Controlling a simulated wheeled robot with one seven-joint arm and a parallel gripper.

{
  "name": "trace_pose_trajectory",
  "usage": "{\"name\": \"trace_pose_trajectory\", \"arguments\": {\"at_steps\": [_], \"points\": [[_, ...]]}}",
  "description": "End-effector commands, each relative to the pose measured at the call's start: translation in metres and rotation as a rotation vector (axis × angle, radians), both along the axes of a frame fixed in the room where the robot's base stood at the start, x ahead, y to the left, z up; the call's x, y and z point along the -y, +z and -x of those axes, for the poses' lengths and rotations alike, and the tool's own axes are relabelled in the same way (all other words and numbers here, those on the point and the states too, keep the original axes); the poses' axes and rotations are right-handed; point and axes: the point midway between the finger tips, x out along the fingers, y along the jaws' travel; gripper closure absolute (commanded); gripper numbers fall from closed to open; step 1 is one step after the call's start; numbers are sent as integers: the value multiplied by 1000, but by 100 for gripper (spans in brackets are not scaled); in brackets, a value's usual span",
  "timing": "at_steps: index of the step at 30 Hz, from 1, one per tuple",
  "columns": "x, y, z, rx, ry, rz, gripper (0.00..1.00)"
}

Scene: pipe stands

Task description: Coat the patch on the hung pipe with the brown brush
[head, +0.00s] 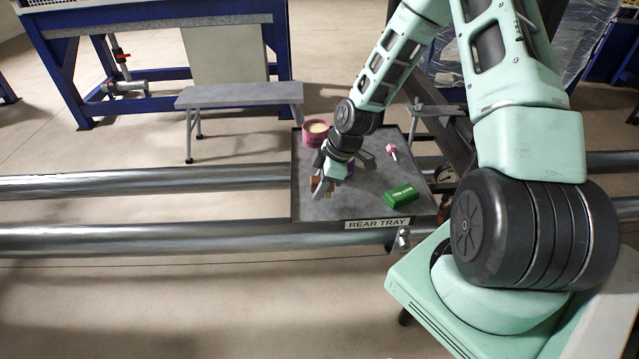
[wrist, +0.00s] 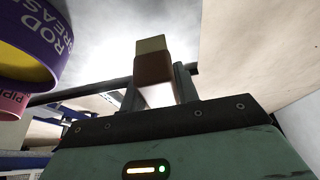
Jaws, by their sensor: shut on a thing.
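My gripper (head: 322,187) is low over the left part of the rear tray (head: 304,208) in the head view. It is shut on the brown brush (wrist: 153,68), whose brown body and yellowish tip stand up between the two fingers in the wrist view. In the head view only a little of the brush's brown shows by the fingers. Two long silver pipes (head: 120,182) run across behind and under the tray; I cannot tell whether either is the hung pipe. No patch can be made out.
A purple rod grease can (wrist: 30,50) is close to my gripper, mostly hidden in the head view. A pink can (head: 316,139) with cream contents, a pink-headed tool (head: 391,149) and a green box (head: 401,196) are on the tray. A grey bench (head: 240,94) stands behind.

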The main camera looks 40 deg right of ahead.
Motion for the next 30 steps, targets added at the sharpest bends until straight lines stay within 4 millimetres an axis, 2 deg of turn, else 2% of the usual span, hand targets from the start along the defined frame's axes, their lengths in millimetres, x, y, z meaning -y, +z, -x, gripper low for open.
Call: {"name": "trace_pose_trajectory", "arguments": {"at_steps": [13, 14, 16, 30], "points": [[0, -28, 0, 1, 0, 1, 88], [0, -26, 0, 1, 0, 1, 64], [0, -25, 0, 1, 0, 1, 44], [0, -25, 0, 0, 0, 0, 44]]}}
